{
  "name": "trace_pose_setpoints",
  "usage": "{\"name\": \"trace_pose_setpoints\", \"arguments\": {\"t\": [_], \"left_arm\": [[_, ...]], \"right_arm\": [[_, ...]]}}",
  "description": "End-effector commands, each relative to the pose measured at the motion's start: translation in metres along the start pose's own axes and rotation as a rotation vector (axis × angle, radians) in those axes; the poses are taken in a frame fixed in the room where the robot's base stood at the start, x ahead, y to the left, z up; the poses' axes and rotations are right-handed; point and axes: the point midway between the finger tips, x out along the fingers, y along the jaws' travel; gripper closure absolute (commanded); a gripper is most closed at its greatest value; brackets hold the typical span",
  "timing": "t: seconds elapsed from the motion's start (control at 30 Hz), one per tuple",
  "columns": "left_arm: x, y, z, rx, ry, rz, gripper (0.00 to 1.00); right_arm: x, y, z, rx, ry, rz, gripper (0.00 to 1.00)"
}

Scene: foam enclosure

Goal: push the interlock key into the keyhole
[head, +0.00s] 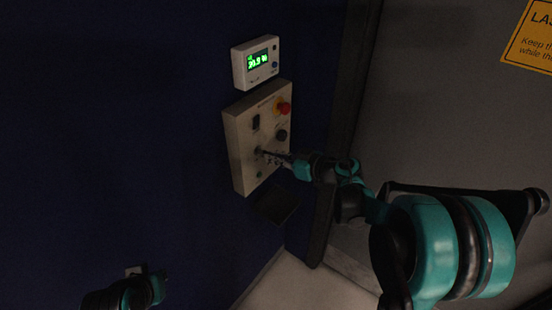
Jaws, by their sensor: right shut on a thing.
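A beige control panel (243,172) is fixed to the dark blue wall, with a red button (284,109) and a dark round knob (281,135). My right gripper (266,154) reaches in from the right and its tips are at the lower middle of the panel face. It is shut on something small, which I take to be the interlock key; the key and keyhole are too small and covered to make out. I cannot tell how deep the key sits. My left arm's end (138,285) is low at the left, and its fingers cannot be made out.
A white display box (243,72) with green digits hangs just above the panel. A dark ledge or box (277,205) is below it. A yellow warning sign (532,38) is on the grey wall at the right. The wall left of the panel is clear.

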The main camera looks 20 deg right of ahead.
Motion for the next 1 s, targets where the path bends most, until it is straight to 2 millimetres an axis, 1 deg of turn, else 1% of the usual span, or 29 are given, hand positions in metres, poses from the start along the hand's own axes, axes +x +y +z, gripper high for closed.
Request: {"name": "trace_pose_setpoints", "arguments": {"t": [0.83, 0.87, 0.9, 0.93, 1.0], "left_arm": [[0.002, 0.0, 0.001, 0.0, 0.0, 0.0, 1.0], [0.002, 0.0, 0.001, 0.0, 0.0, 0.0, 1.0], [0.002, 0.0, 0.001, 0.0, 0.0, 0.0, 1.0], [0.002, 0.0, 0.001, 0.0, 0.0, 0.0, 1.0], [0.002, 0.0, 0.001, 0.0, 0.0, 0.0, 1.0]], "right_arm": [[0.021, 0.0, -0.006, 0.0, 0.0, 0.0, 1.0], [0.02, 0.0, -0.006, 0.0, 0.0, 0.0, 0.85], [0.02, 0.0, -0.006, 0.0, 0.0, 0.0, 0.74], [0.02, 0.0, -0.006, 0.0, 0.0, 0.0, 0.69], [0.02, 0.0, -0.006, 0.0, 0.0, 0.0, 0.69]]}}
